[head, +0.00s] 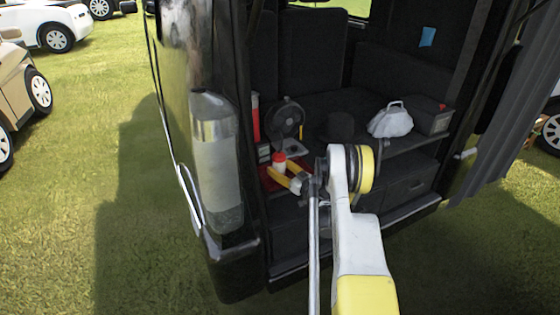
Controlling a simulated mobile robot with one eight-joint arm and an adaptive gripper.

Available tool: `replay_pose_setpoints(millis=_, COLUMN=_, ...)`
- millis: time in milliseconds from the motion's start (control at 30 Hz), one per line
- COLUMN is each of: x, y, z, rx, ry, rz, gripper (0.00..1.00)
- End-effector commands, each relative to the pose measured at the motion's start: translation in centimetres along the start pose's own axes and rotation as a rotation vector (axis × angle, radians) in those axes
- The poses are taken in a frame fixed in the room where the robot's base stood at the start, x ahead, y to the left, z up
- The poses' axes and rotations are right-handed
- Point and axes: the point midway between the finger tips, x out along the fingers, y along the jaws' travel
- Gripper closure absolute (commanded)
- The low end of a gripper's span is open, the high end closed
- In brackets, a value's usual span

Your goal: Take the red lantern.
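I cannot tell for certain which red thing is the lantern. An upright red cylinder (256,120) stands at the left inside the open rear of the dark vehicle. A small red-and-white object (279,163) stands lower and nearer, just beyond my gripper. A red-and-black box (430,116) sits at the right on the load floor.
A black fan (286,117), a dark rounded object (340,127) and a white bag (391,120) stand in the load space. A red flat item (270,182) lies under my gripper. Grass lies clear at the left.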

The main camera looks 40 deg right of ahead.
Motion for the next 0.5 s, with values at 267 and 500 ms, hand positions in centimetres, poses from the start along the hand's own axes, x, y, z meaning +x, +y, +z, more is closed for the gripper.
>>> replay_pose_setpoints(millis=267, x=0.0, y=0.0, z=-0.1, rx=0.000, ry=0.000, rz=0.000, gripper=0.79)
replay_pose_setpoints(millis=500, x=0.0, y=0.0, z=-1.1, rx=0.000, ry=0.000, rz=0.000, gripper=0.79)
